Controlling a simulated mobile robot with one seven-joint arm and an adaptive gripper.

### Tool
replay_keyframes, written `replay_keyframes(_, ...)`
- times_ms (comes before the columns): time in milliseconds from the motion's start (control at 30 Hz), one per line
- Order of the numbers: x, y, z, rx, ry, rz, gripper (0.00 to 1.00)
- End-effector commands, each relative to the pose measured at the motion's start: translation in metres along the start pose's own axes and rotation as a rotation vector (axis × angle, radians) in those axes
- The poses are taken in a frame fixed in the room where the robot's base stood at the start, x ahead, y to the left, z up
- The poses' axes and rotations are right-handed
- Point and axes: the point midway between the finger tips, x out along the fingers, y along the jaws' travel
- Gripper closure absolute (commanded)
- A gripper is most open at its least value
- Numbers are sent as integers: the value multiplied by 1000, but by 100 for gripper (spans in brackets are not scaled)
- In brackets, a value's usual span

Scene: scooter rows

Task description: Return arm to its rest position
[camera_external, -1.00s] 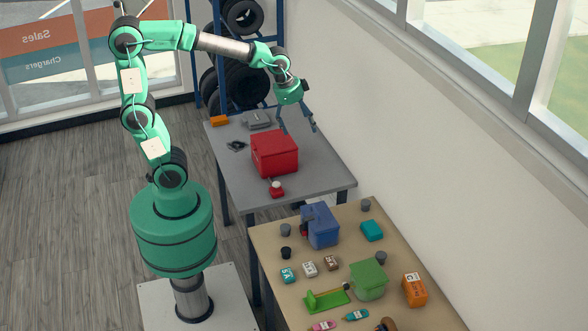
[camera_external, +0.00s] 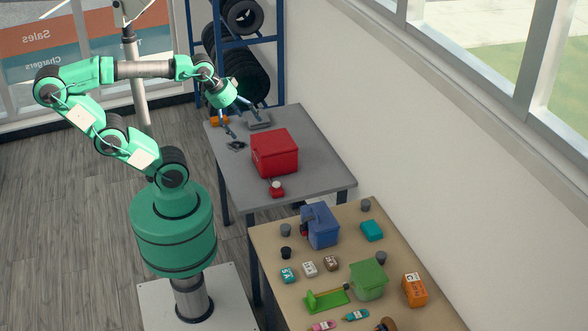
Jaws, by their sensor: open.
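My gripper (camera_external: 243,120) is at the end of my green arm (camera_external: 145,68). It hangs over the far left part of the grey table (camera_external: 322,181), up and to the left of the red box (camera_external: 274,152). Its fingers are spread and nothing is between them. The arm is bent, its elbow out to the left above the floor. How high the fingertips are above the table is hard to tell.
A grey item (camera_external: 258,121), an orange block (camera_external: 219,120) and a small red item (camera_external: 277,189) lie on the grey table. The nearer tan table (camera_external: 275,238) holds a blue box (camera_external: 321,226), a green box (camera_external: 368,280) and several small items. A tyre rack (camera_external: 283,50) stands behind.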

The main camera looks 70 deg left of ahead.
Motion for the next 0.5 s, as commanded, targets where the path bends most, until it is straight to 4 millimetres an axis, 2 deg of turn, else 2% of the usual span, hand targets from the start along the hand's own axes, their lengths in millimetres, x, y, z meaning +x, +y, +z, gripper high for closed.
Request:
replay_keyframes(333,1,0,1,0,0,0,11)
replay_keyframes(500,14,0,7,0,0,0,11)
